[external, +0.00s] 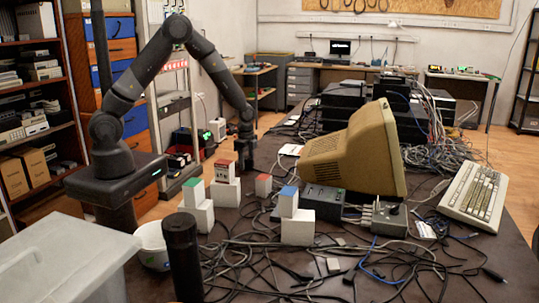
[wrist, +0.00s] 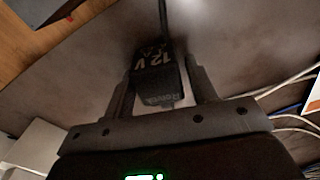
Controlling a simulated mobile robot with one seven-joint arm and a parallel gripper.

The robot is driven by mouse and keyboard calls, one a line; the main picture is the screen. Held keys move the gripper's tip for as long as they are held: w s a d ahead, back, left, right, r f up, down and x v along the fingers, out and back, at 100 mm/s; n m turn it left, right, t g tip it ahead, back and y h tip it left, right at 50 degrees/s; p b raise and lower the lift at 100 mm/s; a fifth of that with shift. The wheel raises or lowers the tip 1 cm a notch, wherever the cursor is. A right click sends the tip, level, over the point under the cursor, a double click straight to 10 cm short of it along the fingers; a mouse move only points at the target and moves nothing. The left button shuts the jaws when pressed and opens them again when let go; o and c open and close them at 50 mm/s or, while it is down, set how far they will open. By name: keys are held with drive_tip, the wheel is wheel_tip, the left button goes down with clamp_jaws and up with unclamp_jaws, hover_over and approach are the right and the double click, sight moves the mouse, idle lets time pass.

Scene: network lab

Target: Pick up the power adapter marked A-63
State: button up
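A black power adapter (wrist: 158,80) with "12 V" and other small pale print lies between the two fingers of my gripper (wrist: 162,85) in the wrist view. A dark cable runs from its far end to the top of the view. I cannot read A-63 on it. The fingers are close along both sides of the adapter; whether both press on it I cannot tell. In the external view my gripper (external: 245,150) points down, low at the table's far left edge, behind the small blocks. The adapter cannot be made out there.
Stacked white boxes with coloured blocks (external: 225,192) stand nearer the camera. A beige monitor (external: 345,155), a keyboard (external: 474,196) and many tangled cables crowd the table (external: 240,275). A black cylinder (external: 181,258) and a white bin (external: 60,262) are at front left.

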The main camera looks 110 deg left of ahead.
drive_tip(key=c, duration=0.8)
drive_tip(key=shift+r, duration=0.15)
drive_tip(key=shift+c, duration=0.2)
